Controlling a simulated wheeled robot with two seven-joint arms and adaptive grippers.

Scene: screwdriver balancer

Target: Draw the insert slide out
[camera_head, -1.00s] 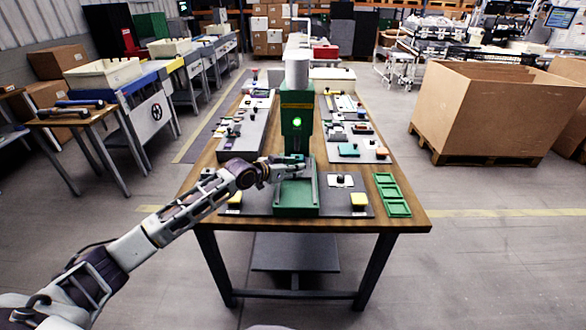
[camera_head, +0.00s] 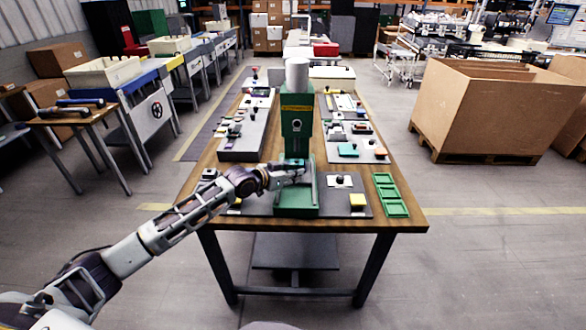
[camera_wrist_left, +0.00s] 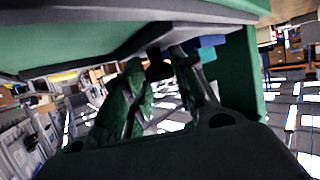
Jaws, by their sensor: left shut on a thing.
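The green press (camera_head: 297,125) stands upright on the table, with a pale cylinder (camera_head: 297,72) on top. Its green base (camera_head: 297,203) is at the front of the table. My left gripper (camera_head: 303,177) reaches in from the left, over the base and below the press head. In the left wrist view, its fingers (camera_wrist_left: 160,80) are close around a small dark part (camera_wrist_left: 158,68) under a green surface (camera_wrist_left: 80,40). They are shut on this part, which seems to be the slide's grip. The slide itself is mostly hidden by the gripper. My right gripper is not in view.
Grey boards with small parts lie left (camera_head: 245,130) and right (camera_head: 352,135) of the press. A yellow button (camera_head: 357,201) sits right of the base. Green trays (camera_head: 390,195) lie near the table's right edge. Free floor surrounds the table (camera_head: 408,222).

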